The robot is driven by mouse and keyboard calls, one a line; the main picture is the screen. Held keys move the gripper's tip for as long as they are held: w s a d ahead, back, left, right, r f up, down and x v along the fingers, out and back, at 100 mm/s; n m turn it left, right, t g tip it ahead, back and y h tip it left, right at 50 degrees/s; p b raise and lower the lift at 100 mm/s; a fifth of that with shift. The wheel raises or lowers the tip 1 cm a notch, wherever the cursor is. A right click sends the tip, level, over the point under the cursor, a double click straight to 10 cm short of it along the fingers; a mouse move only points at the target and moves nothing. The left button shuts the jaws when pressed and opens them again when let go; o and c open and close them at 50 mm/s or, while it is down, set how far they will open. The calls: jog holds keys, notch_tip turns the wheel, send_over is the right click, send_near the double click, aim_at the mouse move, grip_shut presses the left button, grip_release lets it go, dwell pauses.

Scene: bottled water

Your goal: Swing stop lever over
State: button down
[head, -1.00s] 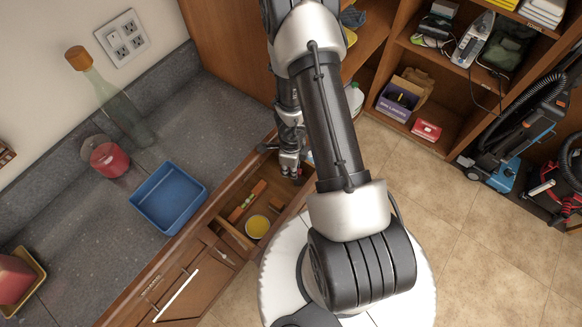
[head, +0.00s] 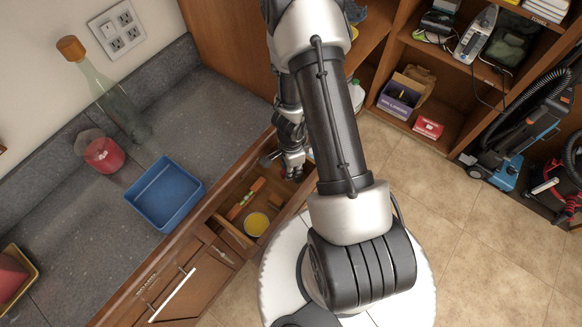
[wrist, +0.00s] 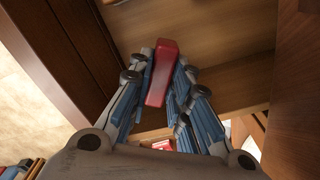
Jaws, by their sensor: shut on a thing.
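A red, block-shaped piece (wrist: 161,73), which appears to be the stop lever, lies between the fingertips of my gripper (wrist: 160,68) in the wrist view. My gripper is shut on it, with blue-padded fingers at both sides. The far end of the red piece is close to a wooden panel; how it is mounted cannot be told. In the head view my gripper (head: 291,168) is at the far end of the open drawer (head: 222,234), beside the counter edge. The red piece cannot be made out there.
The drawer holds a yellow-topped round container (head: 256,223) and an orange-and-green item (head: 246,198). On the counter stand a blue tray (head: 164,194), a red candle-like jar (head: 104,155) and a corked glass bottle (head: 112,100). Shelves and a vacuum cleaner (head: 513,140) are at right.

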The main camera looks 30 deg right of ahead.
jog(key=shift+n, duration=0.3)
jog(key=c, duration=1.8)
grip_release()
jog(key=shift+o, duration=0.2)
